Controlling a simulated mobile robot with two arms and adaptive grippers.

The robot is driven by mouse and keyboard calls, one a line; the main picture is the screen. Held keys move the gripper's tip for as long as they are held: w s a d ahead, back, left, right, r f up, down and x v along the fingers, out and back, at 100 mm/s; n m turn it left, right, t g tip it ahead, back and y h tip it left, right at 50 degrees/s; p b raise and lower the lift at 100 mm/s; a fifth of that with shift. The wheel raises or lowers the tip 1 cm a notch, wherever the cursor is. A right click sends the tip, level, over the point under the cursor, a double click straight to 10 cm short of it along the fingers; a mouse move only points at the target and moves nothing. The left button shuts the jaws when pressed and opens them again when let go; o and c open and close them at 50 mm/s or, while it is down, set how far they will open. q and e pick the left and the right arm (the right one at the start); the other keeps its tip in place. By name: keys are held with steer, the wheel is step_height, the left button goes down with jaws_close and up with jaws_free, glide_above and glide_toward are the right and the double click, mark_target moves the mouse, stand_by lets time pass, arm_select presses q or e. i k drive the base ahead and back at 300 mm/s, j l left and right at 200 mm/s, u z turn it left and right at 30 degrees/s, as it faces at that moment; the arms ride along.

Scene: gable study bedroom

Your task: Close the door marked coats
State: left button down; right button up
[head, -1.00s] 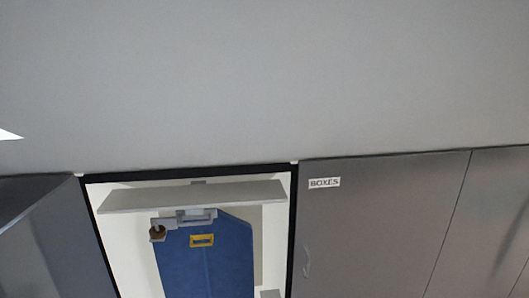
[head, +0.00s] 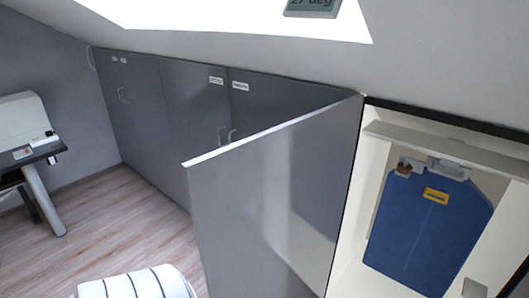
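A grey cupboard door (head: 275,200) stands wide open in the middle of the head view, swung out to the left from its hinge side beside an open compartment (head: 348,270). Its inner face is towards me, so any label on its front is hidden. I cannot read the word coats anywhere. Inside the compartment hangs a blue board-like object (head: 425,235) with a yellow label, below a pale shelf (head: 450,150). Neither of my grippers is in view.
Shut grey doors (head: 140,105) with small labels run along the low wall to the left. A desk (head: 35,155) stands at the far left. A white striped cushion-like item (head: 135,287) is at the bottom edge. Wooden floor (head: 110,225) is clear between them.

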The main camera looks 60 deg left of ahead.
mark_target(266, 207)
steer(key=k+j+z, duration=0.15)
steer(key=k+j, duration=0.3)
steer(key=j, duration=0.2)
steer(key=k+j+z, duration=0.1)
steer(key=k+j, duration=0.35)
steer(key=j, duration=0.15)
